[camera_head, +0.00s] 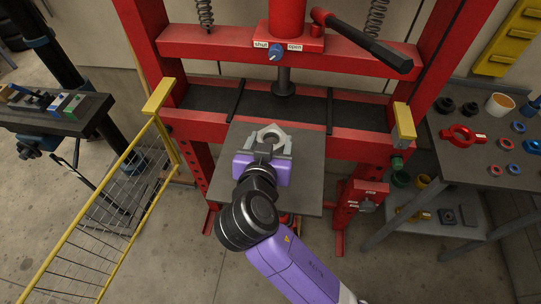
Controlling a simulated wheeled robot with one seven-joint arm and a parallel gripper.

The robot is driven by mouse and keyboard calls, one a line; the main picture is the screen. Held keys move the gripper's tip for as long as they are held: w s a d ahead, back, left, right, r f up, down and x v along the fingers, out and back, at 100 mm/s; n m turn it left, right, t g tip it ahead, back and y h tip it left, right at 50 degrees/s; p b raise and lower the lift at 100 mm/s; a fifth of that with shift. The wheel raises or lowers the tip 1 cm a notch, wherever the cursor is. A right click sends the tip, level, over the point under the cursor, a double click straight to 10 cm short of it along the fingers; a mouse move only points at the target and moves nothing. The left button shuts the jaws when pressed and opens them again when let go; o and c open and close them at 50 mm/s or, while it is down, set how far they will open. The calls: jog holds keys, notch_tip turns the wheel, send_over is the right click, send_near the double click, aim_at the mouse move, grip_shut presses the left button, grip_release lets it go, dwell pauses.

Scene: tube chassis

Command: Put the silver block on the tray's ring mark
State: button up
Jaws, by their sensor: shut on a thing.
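My gripper (268,133) is at the end of my purple arm, with pale grey fingers pointing away over a dark grey square plate. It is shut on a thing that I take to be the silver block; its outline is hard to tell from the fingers. The plate (309,185), which may be the tray, lies in front of the red press, partly covered by my arm. No ring mark can be made out. I cannot tell whether the held thing touches the plate.
The red press frame (240,48) rises behind my gripper, with a black-handled lever (368,45). A yellow rail (88,220) and a bench with small blocks (72,122) stand left. A grey table (500,165) with a red ring part (462,136) stands right.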

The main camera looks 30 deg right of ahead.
jog(key=shift+f, duration=3.1)
jog(key=shift+f, duration=0.15)
jog(key=o, duration=1.6)
jog(key=shift+r, duration=0.2)
jog(key=b+v, duration=0.1)
jog(key=v, duration=1.1)
jog(key=shift+f, duration=0.15)
